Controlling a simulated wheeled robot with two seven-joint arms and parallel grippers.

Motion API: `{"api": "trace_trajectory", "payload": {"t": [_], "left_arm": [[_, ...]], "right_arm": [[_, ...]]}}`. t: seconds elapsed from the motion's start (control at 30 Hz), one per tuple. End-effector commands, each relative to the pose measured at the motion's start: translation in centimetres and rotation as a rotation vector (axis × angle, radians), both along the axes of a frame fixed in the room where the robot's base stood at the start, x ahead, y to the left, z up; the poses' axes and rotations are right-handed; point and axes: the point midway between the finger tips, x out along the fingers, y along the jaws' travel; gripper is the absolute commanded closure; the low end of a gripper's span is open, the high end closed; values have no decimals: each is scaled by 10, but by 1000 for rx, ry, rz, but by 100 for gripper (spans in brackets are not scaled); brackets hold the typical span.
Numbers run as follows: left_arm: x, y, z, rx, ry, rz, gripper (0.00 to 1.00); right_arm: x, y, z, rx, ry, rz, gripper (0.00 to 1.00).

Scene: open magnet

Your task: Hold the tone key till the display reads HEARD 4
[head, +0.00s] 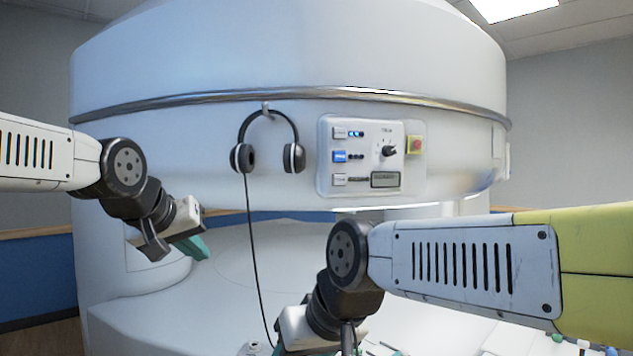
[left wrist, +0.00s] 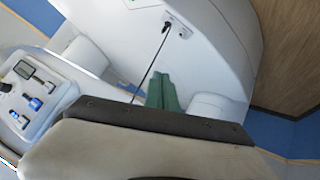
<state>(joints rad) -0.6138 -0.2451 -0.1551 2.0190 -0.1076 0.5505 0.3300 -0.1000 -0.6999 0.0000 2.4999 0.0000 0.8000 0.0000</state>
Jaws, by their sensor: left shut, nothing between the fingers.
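The control panel (head: 372,157) is on the front of the white magnet. It carries three keys in a column; the middle key (head: 339,156) is bright blue, the upper and lower ones pale. Their labels are too small to read, so I cannot tell which is the tone key. The small grey display (head: 385,180) is at the lower right of the panel; its text is unreadable. My left gripper (head: 201,248) is shut and empty, left of and below the panel, well apart from it. Its green fingers (left wrist: 162,92) show in the left wrist view.
Black headphones (head: 268,145) hang on a hook left of the panel, their cord running down in front of the magnet. A dial (head: 389,151) and a yellow-and-red button (head: 415,145) share the panel. Small items lie at the bottom right, partly behind my right arm.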

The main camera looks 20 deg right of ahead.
Motion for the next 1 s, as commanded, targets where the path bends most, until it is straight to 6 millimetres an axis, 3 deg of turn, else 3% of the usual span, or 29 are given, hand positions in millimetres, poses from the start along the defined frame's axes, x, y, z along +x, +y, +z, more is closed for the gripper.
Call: {"api": "trace_trajectory", "payload": {"t": [0.03, 0.2, 0.4, 0.5, 0.6, 0.7, 1.0], "left_arm": [[15, -34, 13, -21, -26, -28, 100], [45, -142, 57, -112, -117, -90, 100], [41, -261, 96, -207, -206, -172, 100], [32, -301, 108, -240, -236, -204, 100], [24, -327, 115, -263, -255, -227, 100], [19, -340, 119, -276, -264, -237, 100], [18, -343, 120, -279, -266, -240, 100]], "right_arm": [[0, 0, 0, 0, 0, 0, 51], [0, 0, 0, 0, 0, 0, 51], [0, 0, 0, 0, 0, 0, 51], [0, 0, 0, 0, 0, 0, 51], [0, 0, 0, 0, 0, 0, 51], [0, 0, 0, 0, 0, 0, 51], [0, 0, 0, 0, 0, 0, 51]]}}
